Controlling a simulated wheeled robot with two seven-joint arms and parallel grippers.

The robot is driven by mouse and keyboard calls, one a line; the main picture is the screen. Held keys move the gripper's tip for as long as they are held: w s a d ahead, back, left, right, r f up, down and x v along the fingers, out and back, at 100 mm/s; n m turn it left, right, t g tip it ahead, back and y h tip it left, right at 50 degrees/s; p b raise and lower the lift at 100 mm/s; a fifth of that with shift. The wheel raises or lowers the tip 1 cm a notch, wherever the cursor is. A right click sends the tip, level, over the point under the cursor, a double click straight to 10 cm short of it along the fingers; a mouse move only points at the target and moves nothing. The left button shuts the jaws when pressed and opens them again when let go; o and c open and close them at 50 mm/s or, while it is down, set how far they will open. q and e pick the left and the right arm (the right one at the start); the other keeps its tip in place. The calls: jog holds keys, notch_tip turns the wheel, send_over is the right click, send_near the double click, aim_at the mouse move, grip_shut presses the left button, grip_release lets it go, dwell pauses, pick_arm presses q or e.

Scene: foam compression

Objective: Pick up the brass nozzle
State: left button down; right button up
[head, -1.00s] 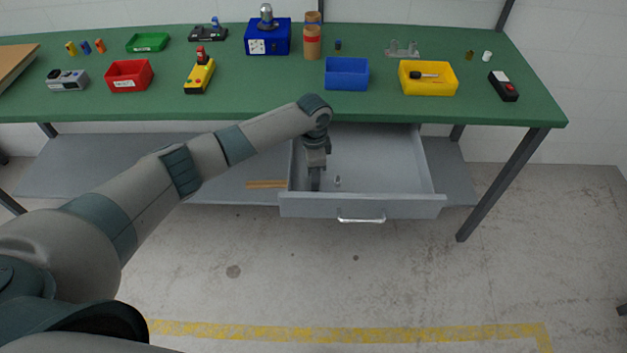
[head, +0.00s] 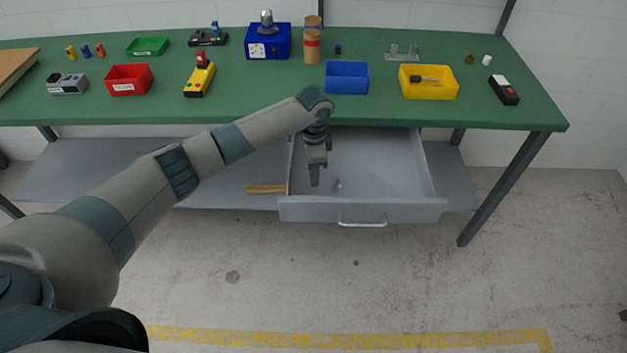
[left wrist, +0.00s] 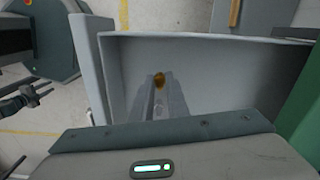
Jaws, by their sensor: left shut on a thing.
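My left gripper (head: 315,183) points down inside the open grey drawer (head: 395,160). In the left wrist view its two fingers (left wrist: 160,92) are shut on a small brass-coloured piece, the brass nozzle (left wrist: 159,80), which shows at the fingertips. In the head view the fingers hide the nozzle. I cannot tell from these views how far it is above the drawer floor. A small silvery piece (head: 337,184) lies in the drawer just right of the gripper. My right gripper is not in view.
The drawer's walls and front with its handle (head: 362,223) surround the gripper; its right part is clear. The green table (head: 270,98) overhangs the drawer's back. On it stand a blue bin (head: 346,79), a yellow bin (head: 428,94) and a red bin (head: 128,90).

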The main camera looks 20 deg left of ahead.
pick_arm(q)
jog(key=shift+r, duration=0.75)
jog(key=d+r+b, duration=0.3)
jog(key=d+r, duration=0.4)
jog(key=d, duration=0.4)
jog(key=shift+s+d+b, duration=0.2)
jog(key=shift+d+b, duration=0.15)
jog(key=shift+b, duration=0.05)
